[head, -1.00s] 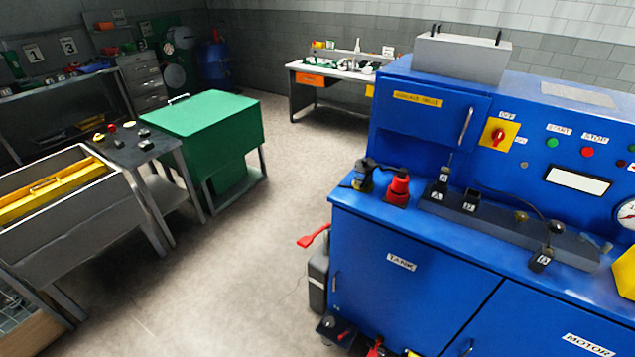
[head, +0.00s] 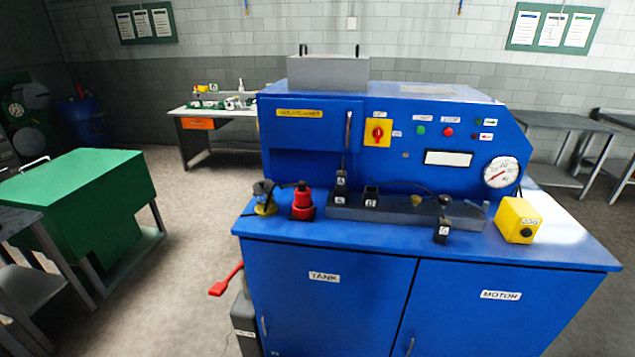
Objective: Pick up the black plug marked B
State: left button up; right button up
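A small black plug with a white label (head: 442,235) sits at the front edge of the blue bench top, right of centre in the head view. Its label is too small to read surely as B. A black cable and a round black knob (head: 445,201) show just above it. A black piece marked A (head: 341,181) stands upright on the grey block (head: 400,209). A black socket-like piece (head: 371,196) with a blurred label stands to its right. Neither of my grippers is in view.
The blue bench (head: 335,300) has a red fitting (head: 302,202) and a yellow-based fitting (head: 264,200) on the left. A yellow box (head: 517,220) is on the right. A red lever (head: 226,280) sticks out at the left side.

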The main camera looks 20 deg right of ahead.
aim_at(443, 226)
jog(key=z, duration=1.3)
